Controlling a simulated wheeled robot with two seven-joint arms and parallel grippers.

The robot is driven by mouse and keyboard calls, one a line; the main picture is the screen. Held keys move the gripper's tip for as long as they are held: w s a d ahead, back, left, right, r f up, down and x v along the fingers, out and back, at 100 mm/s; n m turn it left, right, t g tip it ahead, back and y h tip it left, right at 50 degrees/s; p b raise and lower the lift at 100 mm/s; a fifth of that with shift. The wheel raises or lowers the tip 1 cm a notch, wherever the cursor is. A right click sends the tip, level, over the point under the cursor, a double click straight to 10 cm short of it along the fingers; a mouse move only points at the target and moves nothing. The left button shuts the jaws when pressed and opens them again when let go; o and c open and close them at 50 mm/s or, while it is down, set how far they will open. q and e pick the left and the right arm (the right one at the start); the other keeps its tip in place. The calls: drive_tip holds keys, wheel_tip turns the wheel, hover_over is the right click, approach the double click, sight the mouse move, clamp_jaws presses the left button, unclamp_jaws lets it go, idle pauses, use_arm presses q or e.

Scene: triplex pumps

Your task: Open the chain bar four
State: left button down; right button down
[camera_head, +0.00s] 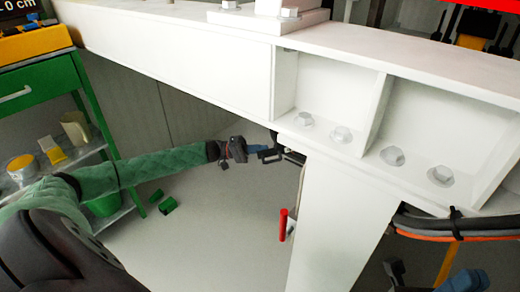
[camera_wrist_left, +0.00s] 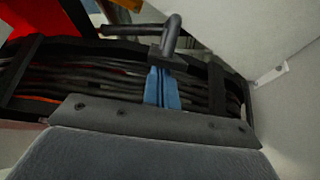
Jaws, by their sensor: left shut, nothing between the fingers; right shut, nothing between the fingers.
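My left gripper (camera_head: 262,151) is under the white beam, beside a small black bracket-like part (camera_head: 271,156). In the left wrist view its blue fingers (camera_wrist_left: 162,90) are closed together. A bent black bar (camera_wrist_left: 172,35) stands just beyond the fingertips; I cannot tell whether they touch it. Behind them is the black cable chain with several dark cables (camera_wrist_left: 110,82). Dark crossbars stand at the chain's left (camera_wrist_left: 22,68) and right (camera_wrist_left: 217,90). Which bar is number four cannot be read. My right gripper (camera_head: 432,284) is partly cut off at the lower right.
The white beam (camera_head: 180,52) and its white post (camera_head: 340,225) border the space around my left gripper. A red handle (camera_head: 284,225) is by the post. A green cart (camera_head: 45,85) stands at left; green pieces (camera_head: 167,204) lie on otherwise clear floor.

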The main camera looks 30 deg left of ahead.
use_arm(q)
drive_tip(key=shift+s+d+n+t+p, duration=0.3)
drive_tip(key=shift+t+p, duration=0.2)
drive_tip(key=shift+p, duration=0.5)
